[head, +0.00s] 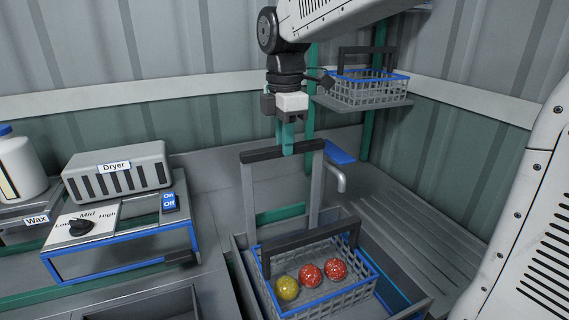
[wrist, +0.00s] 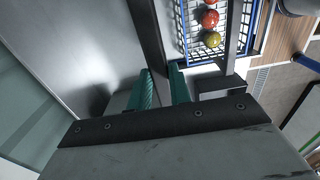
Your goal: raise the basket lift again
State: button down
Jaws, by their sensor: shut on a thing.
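The basket lift is a grey frame with two upright posts and a dark crossbar (head: 262,155). It stands at the back of a sunken tank (head: 238,262). A wire basket (head: 372,270) with a blue rim and dark handle sits low in the tank, in front of the posts. It holds one yellow and two red tomatoes (head: 311,275); the basket (wrist: 248,20) also shows at the top of the wrist view. My gripper (head: 288,143), with teal fingers, is shut on the crossbar from above. In the wrist view the fingers (wrist: 162,88) close around the bar, partly hidden.
A tap (head: 337,172) stands right of the lift. A grooved draining surface (head: 420,220) lies on the right. An empty basket (head: 365,92) sits on a shelf behind. A dryer (head: 118,170) with a dial and On/Off switch, and a wax unit (head: 30,222), stand left.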

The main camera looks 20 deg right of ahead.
jog(key=shift+r, duration=1.45)
jog(key=shift+w+r, duration=0.1)
jog(key=c, duration=1.4)
grip_release()
jog(key=shift+o, duration=0.6)
notch_tip(320, 180, up, 8)
jog(key=shift+f, duration=0.2)
jog(key=s+d+f+m, duration=0.2)
jog(key=s+f+m, duration=0.6)
jog(key=s, duration=0.4)
jog(key=s+d+f+m+t, duration=0.1)
jog(key=s+d+f+m, duration=0.1)
jog(key=s+f+m, duration=0.7)
jog(key=s+m, duration=0.1)
jog(key=s, duration=0.3)
jog(key=shift+f, duration=0.3)
